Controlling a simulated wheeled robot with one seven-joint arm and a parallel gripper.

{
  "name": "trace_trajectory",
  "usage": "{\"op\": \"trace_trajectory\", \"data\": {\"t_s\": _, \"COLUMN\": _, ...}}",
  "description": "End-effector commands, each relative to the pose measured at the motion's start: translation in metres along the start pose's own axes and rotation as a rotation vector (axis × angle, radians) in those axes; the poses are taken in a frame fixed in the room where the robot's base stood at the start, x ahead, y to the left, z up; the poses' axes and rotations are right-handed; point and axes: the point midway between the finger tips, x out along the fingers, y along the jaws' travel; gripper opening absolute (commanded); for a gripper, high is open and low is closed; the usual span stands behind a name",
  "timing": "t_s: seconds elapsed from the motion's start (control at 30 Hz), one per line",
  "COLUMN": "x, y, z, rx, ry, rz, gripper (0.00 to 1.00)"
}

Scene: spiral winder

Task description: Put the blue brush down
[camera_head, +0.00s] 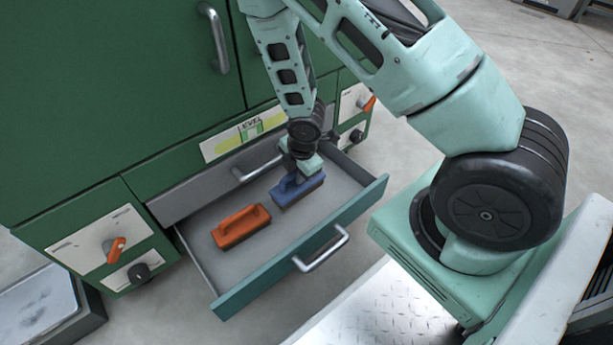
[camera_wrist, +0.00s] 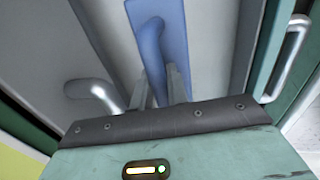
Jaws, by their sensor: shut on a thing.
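The blue brush (camera_head: 299,188) is in the right part of the open drawer (camera_head: 341,219), handle up. It also shows in the wrist view (camera_wrist: 158,27), between my fingers. My gripper (camera_head: 297,177) comes down from above and is shut on the brush's handle. In the wrist view my gripper (camera_wrist: 162,88) has a finger on each side of the handle. The brush is at or just above the drawer floor; I cannot tell whether it touches.
An orange brush (camera_head: 240,226) lies in the drawer to the left of the blue one. The drawer front has a metal handle (camera_head: 321,249). The green cabinet (camera_head: 110,90) stands behind, with orange knobs (camera_head: 115,249) on its panels. Bare drawer floor shows around the brushes.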

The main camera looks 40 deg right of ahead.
Motion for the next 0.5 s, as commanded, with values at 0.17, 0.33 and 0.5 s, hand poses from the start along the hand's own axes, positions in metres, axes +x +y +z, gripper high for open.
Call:
{"op": "trace_trajectory", "data": {"t_s": 0.17, "x": 0.005, "y": 0.019, "z": 0.035, "rx": 0.006, "ry": -0.001, "rz": 0.004, "gripper": 0.00}}
{"op": "trace_trajectory", "data": {"t_s": 0.33, "x": 0.006, "y": 0.031, "z": 0.057, "rx": 0.004, "ry": -0.001, "rz": 0.002, "gripper": 0.00}}
{"op": "trace_trajectory", "data": {"t_s": 0.5, "x": 0.030, "y": 0.029, "z": 0.062, "rx": -0.003, "ry": 0.000, "rz": -0.001, "gripper": 0.00}}
